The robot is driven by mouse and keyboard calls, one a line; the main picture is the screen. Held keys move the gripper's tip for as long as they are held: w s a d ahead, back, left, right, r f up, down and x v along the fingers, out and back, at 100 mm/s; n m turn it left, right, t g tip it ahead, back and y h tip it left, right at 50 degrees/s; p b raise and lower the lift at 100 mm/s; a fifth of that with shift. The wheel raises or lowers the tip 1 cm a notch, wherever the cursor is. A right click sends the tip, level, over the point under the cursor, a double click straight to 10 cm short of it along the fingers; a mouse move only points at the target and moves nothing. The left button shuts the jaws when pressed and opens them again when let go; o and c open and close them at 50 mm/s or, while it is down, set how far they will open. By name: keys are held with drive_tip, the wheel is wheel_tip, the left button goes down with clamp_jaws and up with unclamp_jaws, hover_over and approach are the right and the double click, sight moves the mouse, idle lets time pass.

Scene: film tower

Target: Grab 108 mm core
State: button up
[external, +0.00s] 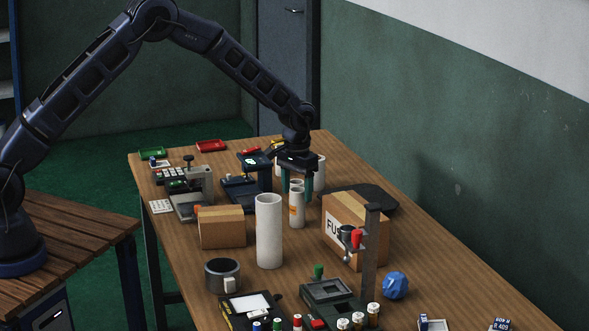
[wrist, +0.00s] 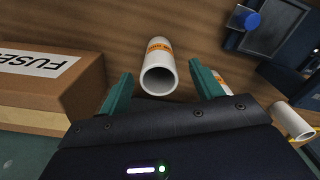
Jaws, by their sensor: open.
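A white tube-shaped core with an orange label (wrist: 158,68) stands between my gripper's fingers in the wrist view, its open end toward the camera. The label is too small to read for its length. My gripper (wrist: 161,74) is open, with a green finger on either side of this core and apparent gaps on both sides. In the external view my gripper (external: 297,194) points down over the table, and a white core with an orange label (external: 297,212) shows at its fingers. A second labelled core (wrist: 220,79) is partly hidden behind the right finger.
A cardboard box marked FUSES (external: 355,230) stands close to my gripper; it fills the left of the wrist view (wrist: 50,90). A tall plain white tube (external: 268,232) stands in front. A dark blue device (external: 247,185) is to the left. A smaller box (external: 222,228) and mug (external: 221,275) stand nearer.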

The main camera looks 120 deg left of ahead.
sight(298, 200)
wheel_tip(298, 200, down, 4)
drive_tip(key=shift+r, duration=0.15)
drive_tip(key=c, duration=1.1)
